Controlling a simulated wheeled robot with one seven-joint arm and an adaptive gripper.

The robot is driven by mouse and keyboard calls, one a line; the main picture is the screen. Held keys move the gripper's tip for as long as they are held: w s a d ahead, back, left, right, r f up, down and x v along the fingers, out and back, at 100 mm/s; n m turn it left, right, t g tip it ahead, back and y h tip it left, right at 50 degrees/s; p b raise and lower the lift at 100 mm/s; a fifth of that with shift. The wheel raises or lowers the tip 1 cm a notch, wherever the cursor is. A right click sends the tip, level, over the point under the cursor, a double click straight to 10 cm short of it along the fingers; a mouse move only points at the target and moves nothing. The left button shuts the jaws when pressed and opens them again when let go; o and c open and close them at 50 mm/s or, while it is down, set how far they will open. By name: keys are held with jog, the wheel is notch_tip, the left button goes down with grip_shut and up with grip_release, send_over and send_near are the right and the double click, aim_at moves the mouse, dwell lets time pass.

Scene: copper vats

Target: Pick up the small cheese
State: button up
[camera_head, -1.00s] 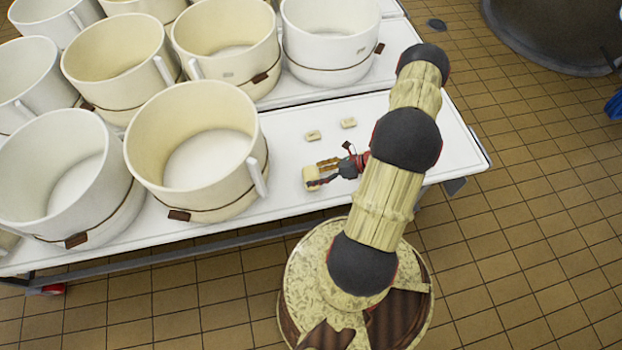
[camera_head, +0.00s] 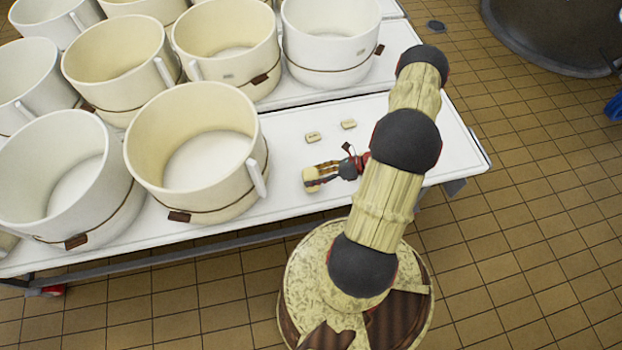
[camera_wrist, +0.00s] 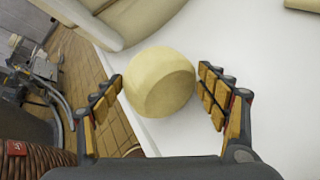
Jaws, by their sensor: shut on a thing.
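The small cheese (camera_head: 310,173) is a pale yellow, rounded piece at the front right of the white table. It also shows in the wrist view (camera_wrist: 158,84), between the two finger pads. My gripper (camera_head: 318,176) reaches in from the right, low over the table, and is shut on the cheese. In the wrist view my gripper (camera_wrist: 162,88) has one finger on each side of it. Whether the cheese touches the table cannot be told.
Two small tan blocks (camera_head: 313,137) (camera_head: 348,124) lie behind my gripper on the white table (camera_head: 285,203). A large cream vat (camera_head: 195,150) stands to the left, with several more behind.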

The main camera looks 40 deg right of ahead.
aim_at(313, 172)
jog(key=c, duration=0.6)
jog(key=shift+r, duration=0.55)
notch_tip(313, 172, up, 2)
jog(key=shift+r+p, duration=0.2)
jog(key=shift+p, duration=0.4)
jog(key=s+r, duration=0.1)
jog(key=s+a+r+p, duration=0.1)
jog(key=r, duration=0.1)
jog(key=s+a+r+p, duration=0.1)
jog(key=r, duration=0.1)
jog(key=shift+s+a+r, duration=0.1)
jog(key=shift+s, duration=0.2)
jog(key=s+a+r, duration=0.1)
jog(key=s, duration=0.1)
jog(key=s+a+r+p, duration=0.1)
jog(key=s+a+r, duration=0.1)
jog(key=s, duration=0.1)
jog(key=s+a+r+p, duration=0.1)
jog(key=s+a, duration=0.1)
jog(key=s, duration=0.1)
jog(key=shift+a+r, duration=0.15)
jog(key=shift+a, duration=0.1)
